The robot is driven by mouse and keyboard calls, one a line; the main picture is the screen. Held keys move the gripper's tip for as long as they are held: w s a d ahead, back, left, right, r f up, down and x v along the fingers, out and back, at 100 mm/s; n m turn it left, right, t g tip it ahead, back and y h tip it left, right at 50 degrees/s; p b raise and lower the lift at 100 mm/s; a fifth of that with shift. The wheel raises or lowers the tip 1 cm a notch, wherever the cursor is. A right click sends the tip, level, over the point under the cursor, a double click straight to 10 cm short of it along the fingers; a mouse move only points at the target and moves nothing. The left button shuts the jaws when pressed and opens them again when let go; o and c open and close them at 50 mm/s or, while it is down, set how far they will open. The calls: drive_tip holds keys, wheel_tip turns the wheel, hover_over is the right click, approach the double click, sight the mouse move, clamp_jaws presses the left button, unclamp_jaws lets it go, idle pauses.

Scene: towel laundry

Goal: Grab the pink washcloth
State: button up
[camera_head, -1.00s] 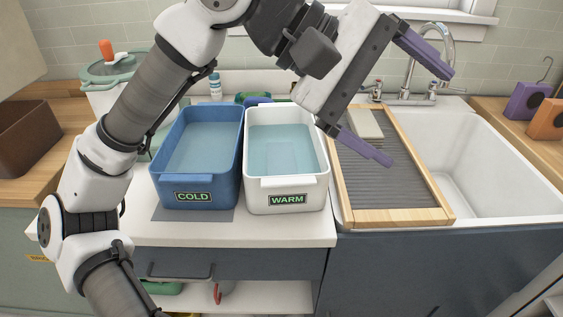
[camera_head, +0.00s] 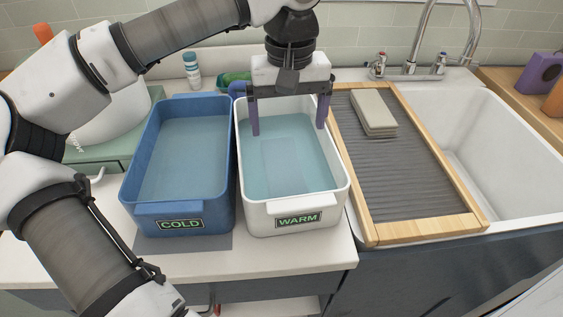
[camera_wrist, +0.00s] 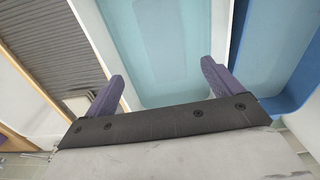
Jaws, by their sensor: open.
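No pink washcloth can be made out in either view. The white tub (camera_head: 342,195) labelled WARM holds bluish water, with a faint paler rectangle under its surface that I cannot identify. My gripper (camera_head: 288,128) points down over the back part of this tub, its two purple fingers wide apart with nothing between them. In the wrist view my gripper (camera_wrist: 160,72) is also open and empty, with the tub's water (camera_wrist: 150,40) beyond the fingers. I cannot tell whether the fingertips touch the water.
A blue tub (camera_head: 222,200) labelled COLD stands close on the left. A wood-framed ribbed board (camera_head: 390,180) lies on the right, bearing a pale folded stack or block (camera_head: 374,108). Beyond it are the white sink (camera_head: 500,150) and a tall faucet (camera_head: 418,40).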

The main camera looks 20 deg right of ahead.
hover_over(284, 165)
drive_tip(key=f, duration=0.4)
drive_tip(key=shift+w+d+f, duration=0.1)
drive_tip(key=shift+d+f, duration=0.3)
drive_tip(key=shift+a+f+p, duration=0.2)
drive_tip(key=shift+f+p, duration=0.2)
drive_tip(key=shift+f, duration=0.95)
drive_tip(key=shift+a+f+p, duration=0.2)
drive_tip(key=shift+f+p, duration=0.2)
drive_tip(key=shift+f, duration=0.9)
drive_tip(key=c, duration=1.1)
